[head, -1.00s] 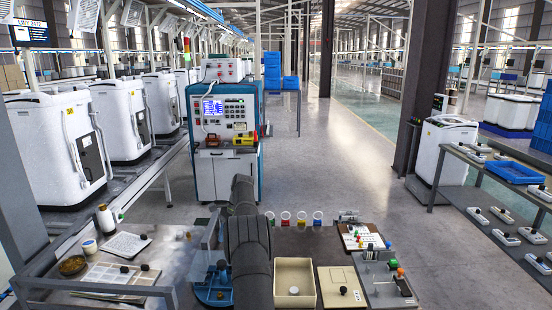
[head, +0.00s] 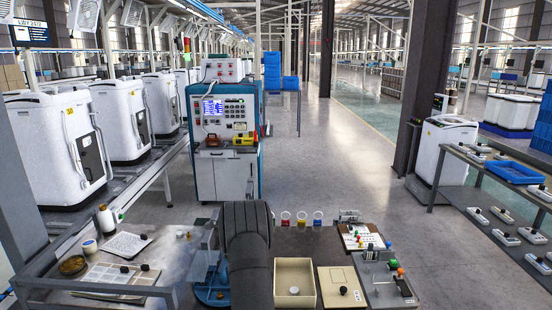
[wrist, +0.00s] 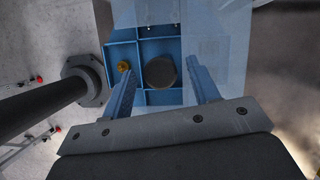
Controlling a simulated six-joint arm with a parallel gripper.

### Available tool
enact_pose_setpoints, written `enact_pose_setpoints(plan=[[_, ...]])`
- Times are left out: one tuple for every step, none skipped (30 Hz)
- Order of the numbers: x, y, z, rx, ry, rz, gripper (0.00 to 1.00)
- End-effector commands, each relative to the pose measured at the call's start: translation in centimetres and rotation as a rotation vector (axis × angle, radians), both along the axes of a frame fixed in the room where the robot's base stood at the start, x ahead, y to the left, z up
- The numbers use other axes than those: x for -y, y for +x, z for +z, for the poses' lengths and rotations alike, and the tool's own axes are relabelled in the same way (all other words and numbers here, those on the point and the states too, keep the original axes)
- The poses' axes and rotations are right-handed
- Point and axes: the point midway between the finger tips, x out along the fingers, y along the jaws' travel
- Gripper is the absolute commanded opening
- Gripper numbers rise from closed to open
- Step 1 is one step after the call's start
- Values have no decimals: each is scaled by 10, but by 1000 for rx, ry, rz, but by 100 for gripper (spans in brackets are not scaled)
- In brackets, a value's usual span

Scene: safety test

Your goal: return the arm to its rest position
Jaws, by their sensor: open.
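My gripper (wrist: 162,70) shows in the wrist view with its two blue fingers spread apart and nothing held between them. In the head view my dark arm rises over the front edge of the bench, and my gripper cannot be made out there. Part of the blue fixture (head: 212,290) shows just left of my arm.
A beige tray (head: 309,262) with a white round piece and a tan board (head: 342,287) lie right of my arm. Several coloured rings stand behind them. A metal table (head: 165,255) with trays is at left. A test cabinet (head: 226,175) stands beyond on open floor.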

Motion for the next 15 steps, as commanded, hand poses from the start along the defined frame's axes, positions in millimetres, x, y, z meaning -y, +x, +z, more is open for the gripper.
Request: enact_pose_setpoints(plan=[[0,-1,1,1,0,-46,55],[0,-1,1,0,0,-76,55],[0,-1,1,0,-1,-115,55],[0,-2,1,0,-1,-143,55],[0,-2,1,1,-1,-170,55],[0,-2,1,0,-1,-206,55],[0,-2,0,0,-1,-232,55],[0,-2,0,-1,-1,-255,55],[0,-2,0,0,-1,-284,55],[0,-2,0,0,0,-303,55],[0,-3,0,0,0,-321,55],[0,-2,1,1,0,-342,55],[0,-2,1,1,0,-355,55],[0,-2,1,0,0,-367,55],[0,-2,0,1,-1,-381,55]])
